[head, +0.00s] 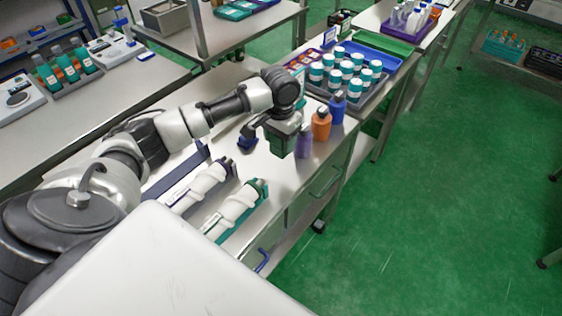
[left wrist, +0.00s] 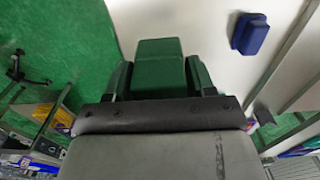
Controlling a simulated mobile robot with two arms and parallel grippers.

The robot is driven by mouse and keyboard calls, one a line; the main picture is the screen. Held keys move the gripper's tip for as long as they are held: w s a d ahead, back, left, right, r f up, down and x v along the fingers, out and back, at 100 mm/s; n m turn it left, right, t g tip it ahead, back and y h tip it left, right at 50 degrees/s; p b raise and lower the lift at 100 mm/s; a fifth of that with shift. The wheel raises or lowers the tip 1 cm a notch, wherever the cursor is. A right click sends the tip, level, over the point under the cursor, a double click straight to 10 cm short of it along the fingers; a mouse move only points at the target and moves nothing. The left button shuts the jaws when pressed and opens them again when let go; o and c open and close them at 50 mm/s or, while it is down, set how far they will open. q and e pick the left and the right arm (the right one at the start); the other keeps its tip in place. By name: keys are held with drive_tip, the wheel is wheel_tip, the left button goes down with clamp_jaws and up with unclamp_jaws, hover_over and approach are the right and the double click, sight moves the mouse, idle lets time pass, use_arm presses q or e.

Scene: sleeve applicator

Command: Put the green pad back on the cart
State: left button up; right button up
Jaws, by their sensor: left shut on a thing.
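My left gripper (head: 284,136) is over the steel worktop, left of the purple bottle. In the left wrist view the gripper (left wrist: 160,78) is shut on the green pad (left wrist: 160,62), a dark green block between its two fingers. In the head view the gripper and arm largely hide the pad, and I cannot clearly separate the two. I cannot tell for sure which piece of furniture is the cart. My right gripper is not in view.
A blue pad (head: 247,144) lies left of the gripper and also shows in the left wrist view (left wrist: 250,34). Purple (head: 304,145), orange (head: 321,124) and blue (head: 337,107) bottles stand at the worktop's right edge. Two white sleeved forms (head: 203,184) (head: 236,206) lie nearer. Green floor is free at right.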

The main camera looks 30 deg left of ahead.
sight(280, 150)
use_arm(q)
wheel_tip(280, 150, down, 4)
drive_tip(key=shift+d+f, duration=0.1)
drive_tip(key=shift+f, duration=0.05)
wheel_tip(280, 150, down, 4)
drive_tip(key=shift+f+p, duration=0.1)
drive_tip(key=shift+p, duration=0.4)
drive_tip(key=o, duration=0.8)
wheel_tip(280, 150, up, 12)
drive_tip(key=shift+r+b, duration=0.1)
drive_tip(key=shift+b, duration=0.85)
